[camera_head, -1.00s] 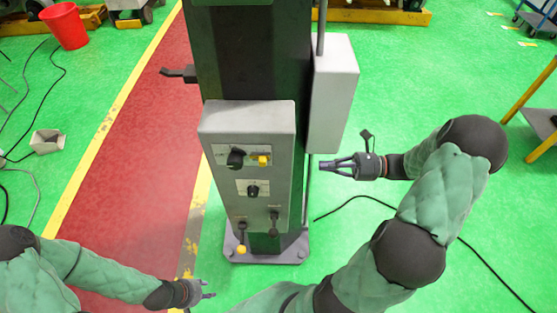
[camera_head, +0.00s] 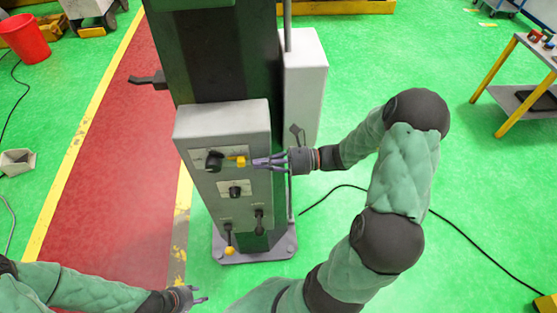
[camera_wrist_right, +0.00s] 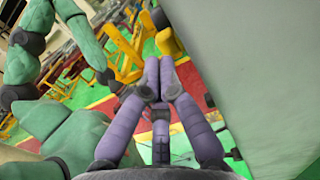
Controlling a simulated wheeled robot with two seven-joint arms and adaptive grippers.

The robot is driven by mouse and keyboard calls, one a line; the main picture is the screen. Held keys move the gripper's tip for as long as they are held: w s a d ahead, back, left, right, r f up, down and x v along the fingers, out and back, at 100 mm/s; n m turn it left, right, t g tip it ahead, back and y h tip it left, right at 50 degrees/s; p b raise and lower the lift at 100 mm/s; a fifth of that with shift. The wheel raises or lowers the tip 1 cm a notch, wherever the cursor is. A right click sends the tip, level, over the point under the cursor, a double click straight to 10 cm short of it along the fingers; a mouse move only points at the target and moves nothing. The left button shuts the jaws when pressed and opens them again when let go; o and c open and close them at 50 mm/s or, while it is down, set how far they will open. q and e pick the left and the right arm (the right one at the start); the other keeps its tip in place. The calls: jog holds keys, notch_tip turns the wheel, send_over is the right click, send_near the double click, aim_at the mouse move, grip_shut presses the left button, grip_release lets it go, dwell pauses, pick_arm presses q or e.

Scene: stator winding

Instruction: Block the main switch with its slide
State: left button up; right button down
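The control box (camera_head: 223,113) is on the front of the dark column. Its top panel carries the main switch, a large black knob (camera_head: 214,161), with the yellow slide (camera_head: 237,161) just to its right. My right gripper (camera_head: 256,162) points left at the box's right edge, close to the slide; I cannot tell whether it touches it. In the right wrist view its purple fingers (camera_wrist_right: 158,75) are together, with nothing visible between them. My left gripper (camera_head: 202,294) is low at the bottom left, fingertips apart and empty.
A smaller black knob (camera_head: 235,191) and two lower levers, one yellow-tipped (camera_head: 230,251), are on the box. A grey cabinet (camera_head: 306,85) stands behind my right gripper. A black cable (camera_head: 345,187) lies on the green floor. A workbench (camera_head: 535,50) is at the far right.

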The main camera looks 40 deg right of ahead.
aim_at(238, 161)
jog(key=shift+x, duration=0.9)
jog(key=shift+p+x, duration=0.5)
jog(key=shift+x, duration=0.5)
pick_arm(q)
jog(key=shift+d+r, duration=0.1)
jog(key=shift+r, duration=0.35)
jog(key=shift+s, duration=0.1)
pick_arm(e)
jog(key=shift+d, duration=0.1)
